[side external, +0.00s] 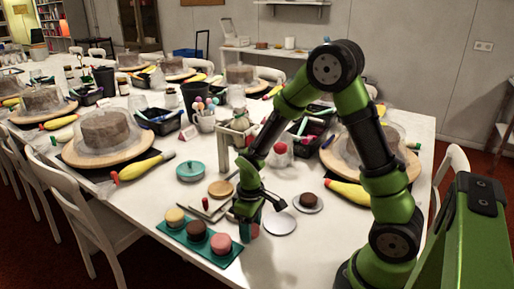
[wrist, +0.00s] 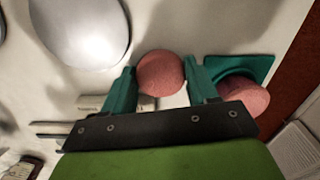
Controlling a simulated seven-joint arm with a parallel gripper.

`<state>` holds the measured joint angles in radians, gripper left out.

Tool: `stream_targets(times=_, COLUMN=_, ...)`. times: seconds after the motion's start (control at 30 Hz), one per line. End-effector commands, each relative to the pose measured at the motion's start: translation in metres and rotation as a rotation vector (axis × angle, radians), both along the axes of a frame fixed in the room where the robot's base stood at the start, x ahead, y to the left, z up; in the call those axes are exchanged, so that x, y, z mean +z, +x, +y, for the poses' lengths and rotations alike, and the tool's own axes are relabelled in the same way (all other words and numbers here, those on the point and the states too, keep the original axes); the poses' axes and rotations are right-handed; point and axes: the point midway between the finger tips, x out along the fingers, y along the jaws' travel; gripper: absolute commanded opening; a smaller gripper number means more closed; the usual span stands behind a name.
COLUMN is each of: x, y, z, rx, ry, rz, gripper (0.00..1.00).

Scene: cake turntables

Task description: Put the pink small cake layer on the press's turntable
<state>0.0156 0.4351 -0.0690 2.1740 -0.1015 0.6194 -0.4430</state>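My gripper (wrist: 160,82) has its two teal fingers on either side of a round pink cake layer (wrist: 160,72), which fills the gap and appears to touch both. In the side view my gripper (side external: 249,229) is low beside the teal tray, and the layer is mostly hidden. Another pink round cake (side external: 221,243) sits on the tray; it also shows right of my fingers in the wrist view (wrist: 248,98). A pale, frame-like stand (side external: 223,155), possibly the press, is behind my gripper. A bare silver disc (side external: 280,223) lies right of my gripper; which disc is the press's turntable is unclear.
The teal tray (side external: 174,233) also holds a yellow cake (side external: 175,216) and a dark brown cake (side external: 197,230). The front table area is clear.

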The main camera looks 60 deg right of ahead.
Motion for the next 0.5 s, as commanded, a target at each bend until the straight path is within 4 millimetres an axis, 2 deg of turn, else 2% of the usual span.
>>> stream_targets(times=0.03, x=0.0, y=0.0, z=0.0, rx=0.0, ry=0.0, rz=0.0, gripper=0.35)
stream_targets(times=0.1, x=0.0, y=0.0, z=0.0, rx=0.0, ry=0.0, rz=0.0, gripper=0.25)
stream_targets(times=0.33, x=0.003, y=0.001, z=0.0, rx=0.0, ry=0.0, rz=-0.002, gripper=0.25)
stream_targets(times=0.5, x=0.028, y=0.001, z=0.0, rx=0.0, ry=0.0, rz=-0.006, gripper=0.25)
